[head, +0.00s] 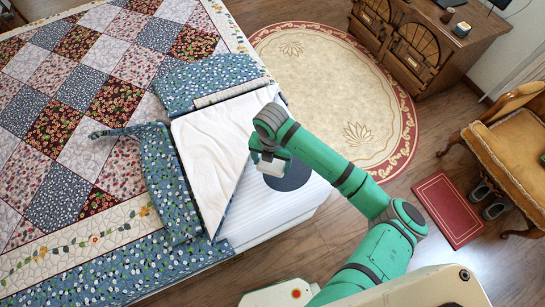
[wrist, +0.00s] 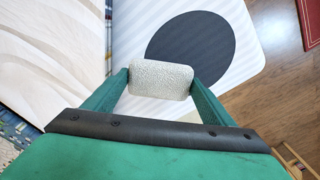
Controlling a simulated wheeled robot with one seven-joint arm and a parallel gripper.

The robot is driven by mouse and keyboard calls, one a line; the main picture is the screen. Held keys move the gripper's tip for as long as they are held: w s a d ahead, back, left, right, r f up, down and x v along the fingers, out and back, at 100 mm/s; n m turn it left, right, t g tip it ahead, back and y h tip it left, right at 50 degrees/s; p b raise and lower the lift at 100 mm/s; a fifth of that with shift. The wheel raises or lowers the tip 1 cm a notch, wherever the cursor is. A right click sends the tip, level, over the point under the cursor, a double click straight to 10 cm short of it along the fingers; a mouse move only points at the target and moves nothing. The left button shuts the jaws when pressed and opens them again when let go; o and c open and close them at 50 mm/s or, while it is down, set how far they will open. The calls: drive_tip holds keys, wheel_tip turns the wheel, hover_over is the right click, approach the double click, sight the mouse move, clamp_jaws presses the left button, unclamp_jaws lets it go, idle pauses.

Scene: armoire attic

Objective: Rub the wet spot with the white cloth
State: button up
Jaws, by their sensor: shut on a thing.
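My gripper (head: 268,163) is shut on the white cloth, a small rounded, textured pad. In the wrist view the cloth (wrist: 160,81) sits between the two green fingers. The wet spot (wrist: 195,48) is a large dark oval on the white striped mattress. The cloth overlaps its lower left part in the wrist view. The wet spot (head: 291,178) shows in the head view just right of my gripper, partly hidden by my arm. I cannot tell whether the cloth touches the mattress.
The bed has a patchwork quilt (head: 85,75) with a folded-back corner and a white sheet (head: 212,140) left of my gripper. The mattress edge lies close to the spot. A round rug (head: 335,70), a red mat (head: 447,208) and a chair (head: 510,140) stand on the wooden floor.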

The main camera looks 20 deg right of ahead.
drive_tip(key=shift+s+d+r, duration=0.15)
drive_tip(key=shift+s+r, duration=0.05)
drive_tip(key=shift+r, duration=1.6)
